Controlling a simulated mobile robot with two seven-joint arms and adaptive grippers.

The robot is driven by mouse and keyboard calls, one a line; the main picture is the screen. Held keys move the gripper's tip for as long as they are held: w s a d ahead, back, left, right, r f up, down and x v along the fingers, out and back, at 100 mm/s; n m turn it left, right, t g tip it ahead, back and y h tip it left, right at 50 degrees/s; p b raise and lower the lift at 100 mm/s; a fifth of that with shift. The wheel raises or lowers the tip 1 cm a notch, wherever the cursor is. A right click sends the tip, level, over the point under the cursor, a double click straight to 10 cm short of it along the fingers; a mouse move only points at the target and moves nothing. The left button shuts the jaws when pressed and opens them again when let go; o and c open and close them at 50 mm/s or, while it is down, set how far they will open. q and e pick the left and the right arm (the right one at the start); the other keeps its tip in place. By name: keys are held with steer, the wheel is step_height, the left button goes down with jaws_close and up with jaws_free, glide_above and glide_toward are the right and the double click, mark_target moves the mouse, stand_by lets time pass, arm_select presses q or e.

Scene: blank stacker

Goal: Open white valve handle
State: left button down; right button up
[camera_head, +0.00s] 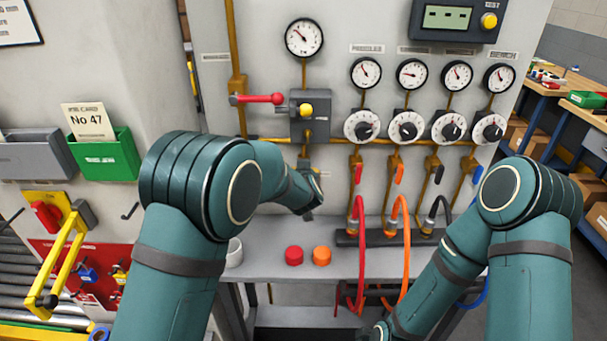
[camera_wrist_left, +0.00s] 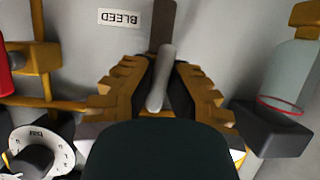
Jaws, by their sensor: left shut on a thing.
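The white valve handle (camera_wrist_left: 162,78) is a slim, rounded light-grey lever in the left wrist view. It stands between the ridged fingers of my left gripper (camera_wrist_left: 160,85), which is shut on it. An upside-down BLEED label (camera_wrist_left: 120,18) is on the panel beside it. In the head view my left gripper (camera_head: 310,203) is at the panel, below the grey valve block, and the handle is hidden there.
Above my left gripper are a red lever (camera_head: 262,98) and a yellow knob (camera_head: 306,110). Red (camera_head: 294,255) and orange (camera_head: 322,255) caps sit on the grey shelf (camera_head: 262,268). Red (camera_head: 358,255) and orange (camera_head: 404,240) hoses hang to the right.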

arm_select(q)
steer(key=shift+f, duration=0.15)
steer(key=c, duration=1)
jaws_free()
steer(key=shift+w, duration=0.1)
steer(key=v, duration=1.2)
